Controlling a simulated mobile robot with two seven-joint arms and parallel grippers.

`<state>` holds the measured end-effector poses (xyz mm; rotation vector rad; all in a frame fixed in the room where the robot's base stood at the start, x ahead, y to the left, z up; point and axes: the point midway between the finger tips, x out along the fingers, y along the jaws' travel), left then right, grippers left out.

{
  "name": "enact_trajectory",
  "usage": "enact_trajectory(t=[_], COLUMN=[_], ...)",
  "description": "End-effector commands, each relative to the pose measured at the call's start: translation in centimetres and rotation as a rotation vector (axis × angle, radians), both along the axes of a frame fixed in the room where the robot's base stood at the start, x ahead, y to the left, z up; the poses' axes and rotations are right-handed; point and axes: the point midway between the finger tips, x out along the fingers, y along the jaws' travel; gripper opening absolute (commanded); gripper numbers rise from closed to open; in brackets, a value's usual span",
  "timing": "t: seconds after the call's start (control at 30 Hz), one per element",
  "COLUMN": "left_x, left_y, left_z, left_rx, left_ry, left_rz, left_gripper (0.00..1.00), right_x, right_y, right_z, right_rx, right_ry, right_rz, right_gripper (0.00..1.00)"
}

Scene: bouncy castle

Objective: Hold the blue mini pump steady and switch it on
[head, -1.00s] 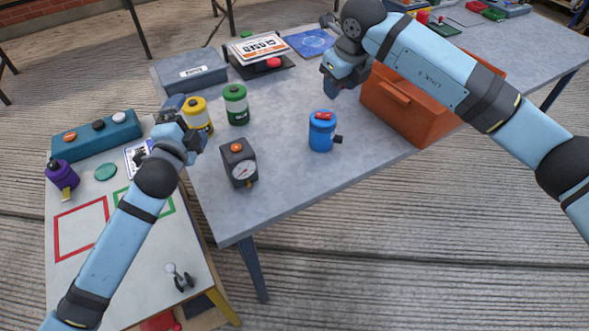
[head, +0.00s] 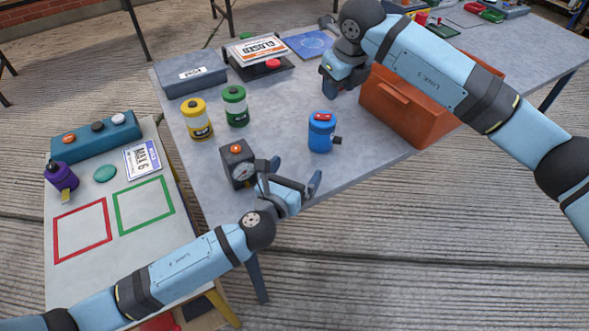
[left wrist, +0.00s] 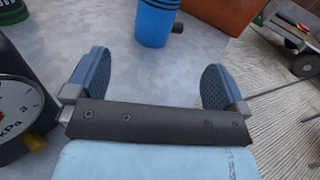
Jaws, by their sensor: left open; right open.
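The blue mini pump (head: 321,133) stands upright on the grey table, with a red switch on top and a dark nozzle on its right side. Its lower body also shows in the left wrist view (left wrist: 156,22), ahead of the fingers and apart from them. My left gripper (head: 295,172) is open and empty near the table's front edge, in front of the pump and to its left. In the left wrist view its two fingers (left wrist: 157,83) are spread wide. My right gripper (head: 328,82) is open above the table, behind the pump; nothing shows in it.
A black pressure gauge box (head: 238,165) stands close to the left gripper's left. Green (head: 236,107) and yellow (head: 196,120) pumps stand further back left. An orange toolbox (head: 410,110) is behind right of the blue pump. The table around the blue pump is clear.

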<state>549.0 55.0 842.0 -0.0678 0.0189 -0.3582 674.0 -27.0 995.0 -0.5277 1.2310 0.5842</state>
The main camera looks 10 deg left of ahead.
Motion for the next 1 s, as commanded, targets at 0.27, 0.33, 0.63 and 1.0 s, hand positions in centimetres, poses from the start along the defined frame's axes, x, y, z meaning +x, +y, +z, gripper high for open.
enact_trajectory(t=[0.27,0.33,0.63,1.0], left_x=[2.3,3.6,9.1,13.0], left_y=[-0.6,-1.1,-3.1,-4.5], left_z=[-0.1,-0.1,-0.1,-0.2], left_rx=[0.067,0.066,0.064,0.064], left_ry=[-0.034,-0.034,-0.033,-0.031], left_rz=[0.005,0.006,0.006,0.004], left_gripper=[1.0,1.0,1.0,1.0], right_x=[0.0,0.0,0.0,0.0], right_y=[0.0,0.0,0.0,0.0], right_z=[0.0,0.0,0.0,0.0], right_rx=[0.0,0.0,0.0,0.0], right_ry=[0.0,0.0,0.0,0.0], right_rz=[0.0,0.0,0.0,0.0], right_gripper=[0.43,0.43,0.43,0.43])
